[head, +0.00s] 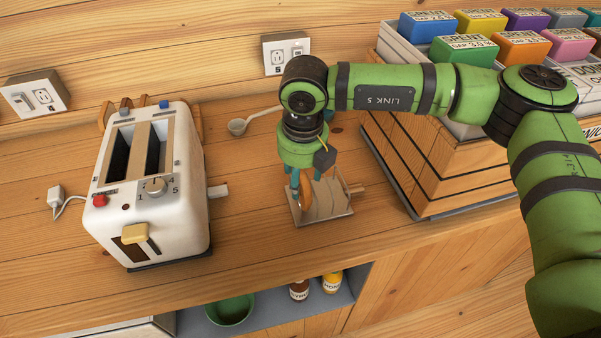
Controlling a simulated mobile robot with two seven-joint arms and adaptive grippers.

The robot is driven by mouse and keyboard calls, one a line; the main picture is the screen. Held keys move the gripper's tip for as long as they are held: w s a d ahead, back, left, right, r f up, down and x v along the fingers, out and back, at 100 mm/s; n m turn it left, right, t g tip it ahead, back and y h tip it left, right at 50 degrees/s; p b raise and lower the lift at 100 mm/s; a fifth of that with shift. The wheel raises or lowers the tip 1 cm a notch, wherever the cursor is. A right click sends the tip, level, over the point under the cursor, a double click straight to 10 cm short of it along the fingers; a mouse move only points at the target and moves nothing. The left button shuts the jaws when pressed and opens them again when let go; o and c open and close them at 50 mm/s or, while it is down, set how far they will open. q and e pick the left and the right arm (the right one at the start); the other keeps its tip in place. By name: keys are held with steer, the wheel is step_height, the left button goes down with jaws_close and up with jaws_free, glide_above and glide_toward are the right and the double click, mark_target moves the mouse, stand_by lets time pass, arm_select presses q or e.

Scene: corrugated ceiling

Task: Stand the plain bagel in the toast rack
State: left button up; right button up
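My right gripper (305,186) points straight down at the middle of the counter. A golden-brown bagel (306,195) stands on edge between its fingers, which appear closed on it and cover its upper part. The bagel is at the left side of a shallow grey tray-like holder (341,213) with tan, wavy-edged pieces in it and a small handle on its right. I take this to be the toast rack, but its slots are hard to make out. Whether the bagel touches its base I cannot tell. My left gripper is out of view.
A white toaster (190,215) with two empty-looking slots stands on the left, with brown wooden parts behind it. A ladle-like scoop (238,127) lies behind the gripper. A wooden crate (440,170) under coloured boxes blocks the right. The counter's front edge is close.

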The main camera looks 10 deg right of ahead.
steer(key=shift+r, duration=0.15)
step_height(320, 180, up, 12)
steer(key=s, duration=0.1)
steer(key=shift+s, duration=0.25)
stand_by(0.4)
step_height(320, 180, up, 8)
steer(key=p, duration=0.4)
steer(key=shift+f, duration=0.2)
